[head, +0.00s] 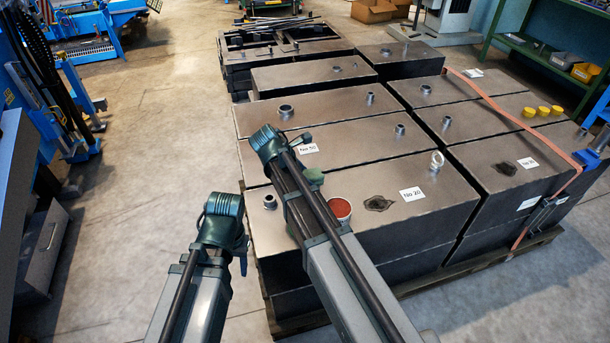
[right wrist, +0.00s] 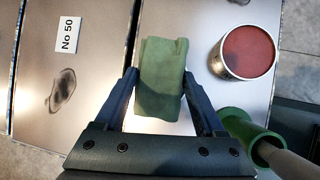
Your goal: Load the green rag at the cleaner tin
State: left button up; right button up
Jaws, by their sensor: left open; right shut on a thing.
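The green rag (right wrist: 163,62) is upright between the fingers of my right gripper (right wrist: 158,76), which is shut on it. The cleaner tin (head: 340,210), round with a red top and light side, stands on a grey metal box; it shows at upper right in the right wrist view (right wrist: 245,53), apart from the rag. In the head view my right arm crosses the box left of the tin and hides its fingers. A green patch (head: 312,177) shows beside that arm; I cannot tell whether it is the rag. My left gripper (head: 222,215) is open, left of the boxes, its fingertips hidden.
A green round-headed thing with a grey handle (right wrist: 240,125) lies below the tin in the right wrist view. Yellow caps (head: 543,111) stand far right beside an orange strap.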

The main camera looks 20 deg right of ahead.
jog(key=shift+f+b, duration=0.35)
jog(key=shift+f, duration=0.05)
dwell(1.2)
jog(key=shift+r, duration=0.1)
notch_tip(320, 180, up, 7)
jog(key=p, duration=0.7)
dwell(0.6)
notch_tip(320, 180, up, 11)
jog(key=p, duration=1.1)
jog(key=shift+r, duration=0.15)
